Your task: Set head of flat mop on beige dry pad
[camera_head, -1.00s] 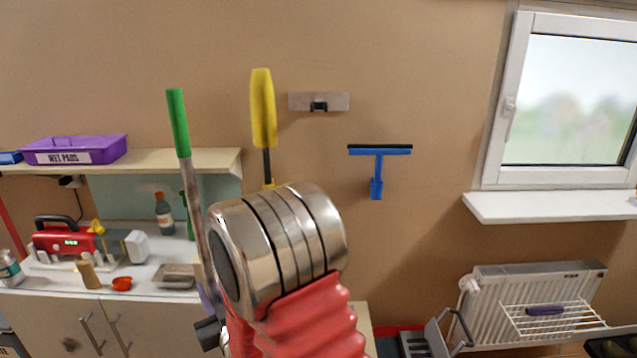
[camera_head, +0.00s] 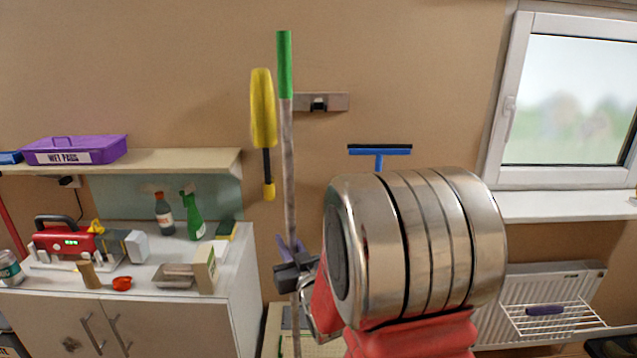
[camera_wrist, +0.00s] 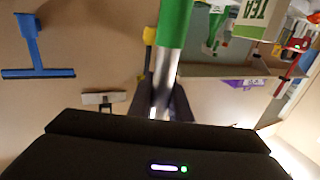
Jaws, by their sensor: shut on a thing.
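The flat mop shows as a grey pole (camera_head: 289,170) with a green grip (camera_head: 284,65) at its top. It stands nearly upright in the head view and runs out of the bottom edge, so its head is not seen. My gripper (camera_head: 293,268) is shut on the pole, well below the green grip. In the wrist view the pole (camera_wrist: 165,75) lies between the dark fingers of my gripper (camera_wrist: 160,105). I cannot make out the beige dry pad in either view.
A counter (camera_head: 235,265) with bottles and small items stands at left, under a shelf (camera_head: 190,160) bearing a purple wet pads tray (camera_head: 75,150). A yellow duster (camera_head: 263,110) and a blue squeegee (camera_head: 380,151) hang on the wall. A radiator (camera_head: 570,280) stands at right.

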